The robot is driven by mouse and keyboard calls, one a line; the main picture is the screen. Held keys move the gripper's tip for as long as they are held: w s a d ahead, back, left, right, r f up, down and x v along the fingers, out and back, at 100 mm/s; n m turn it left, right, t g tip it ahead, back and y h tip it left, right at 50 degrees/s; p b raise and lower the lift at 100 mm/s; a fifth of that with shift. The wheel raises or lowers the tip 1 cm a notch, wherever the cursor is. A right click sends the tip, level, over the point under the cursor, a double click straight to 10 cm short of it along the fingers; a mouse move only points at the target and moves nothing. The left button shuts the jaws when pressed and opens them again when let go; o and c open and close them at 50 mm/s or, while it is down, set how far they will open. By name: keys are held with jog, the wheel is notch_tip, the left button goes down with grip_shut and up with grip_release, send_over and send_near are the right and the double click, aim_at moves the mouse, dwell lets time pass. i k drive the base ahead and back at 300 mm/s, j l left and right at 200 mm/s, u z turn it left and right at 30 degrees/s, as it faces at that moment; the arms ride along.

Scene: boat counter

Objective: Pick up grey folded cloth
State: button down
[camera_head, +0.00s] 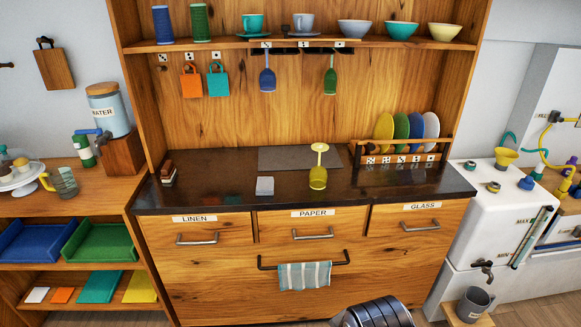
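A small light grey folded cloth (265,186) lies flat on the dark counter top (210,198), near its front edge and left of the middle. Nothing covers it. A yellow upside-down stemmed glass (318,170) stands to its right, apart from it. A dark ribbed metal part of my own arm shows at the bottom edge, below the counter front. My gripper's fingers are not in the picture.
A dark grey mat (285,158) lies behind the cloth. A brown block-like item (168,172) stands at the counter's left end, and a rack with colored plates (384,128) at the right back. A striped towel (304,275) hangs from a rail below. Counter around the cloth is clear.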

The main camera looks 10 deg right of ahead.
aim_at(265, 184)
jog(key=i+l+u, duration=0.15)
jog(key=i, duration=0.4)
jog(key=i+u, duration=0.1)
jog(key=i, duration=0.4)
jog(key=i+l+u, duration=0.15)
jog(key=i, duration=0.4)
jog(key=l, duration=0.1)
